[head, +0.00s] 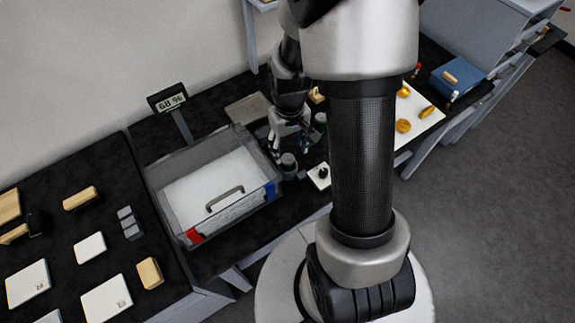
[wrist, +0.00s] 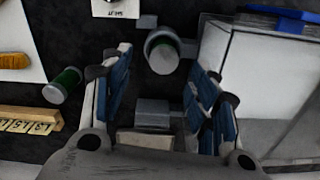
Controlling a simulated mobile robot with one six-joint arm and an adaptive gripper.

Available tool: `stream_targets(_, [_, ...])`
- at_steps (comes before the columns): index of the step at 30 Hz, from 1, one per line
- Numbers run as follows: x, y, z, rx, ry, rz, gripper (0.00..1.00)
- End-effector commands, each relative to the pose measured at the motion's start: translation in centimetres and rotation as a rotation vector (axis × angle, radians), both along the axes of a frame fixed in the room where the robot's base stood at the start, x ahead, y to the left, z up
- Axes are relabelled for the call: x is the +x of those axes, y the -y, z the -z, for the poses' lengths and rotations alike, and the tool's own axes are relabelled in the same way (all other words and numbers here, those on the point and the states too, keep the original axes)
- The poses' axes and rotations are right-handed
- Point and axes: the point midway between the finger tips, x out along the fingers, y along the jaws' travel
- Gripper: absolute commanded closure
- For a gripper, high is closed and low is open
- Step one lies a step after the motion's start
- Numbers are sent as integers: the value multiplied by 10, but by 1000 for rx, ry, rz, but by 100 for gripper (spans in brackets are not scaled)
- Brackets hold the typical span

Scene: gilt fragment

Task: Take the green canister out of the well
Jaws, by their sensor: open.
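My gripper (wrist: 158,78) is open and empty in the wrist view, with blue pads on its two fingers. In the head view my gripper (head: 290,128) hangs low beside the clear bin. A grey round cup or cylinder (wrist: 163,51) with a pale, faintly greenish top lies between and just beyond the fingertips; it also shows in the head view (head: 288,162). I cannot tell whether this is the well or what is inside it. A green canister with grey ends (wrist: 63,84) is left of the fingers, apart from them; it shows in the head view (head: 320,120).
The clear bin (wrist: 214,45) is close on the fingers' right. A grey block (wrist: 153,110) lies between the fingers, lower down. A wooden strip with lettered tiles (wrist: 30,122) is at left. A white card (wrist: 115,8) is at the top. A display (head: 170,99) stands behind the bin.

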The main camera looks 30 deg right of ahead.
Motion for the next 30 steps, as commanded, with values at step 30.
stream_targets(30, [-1, -4, 58, 0, 0, 0, 59])
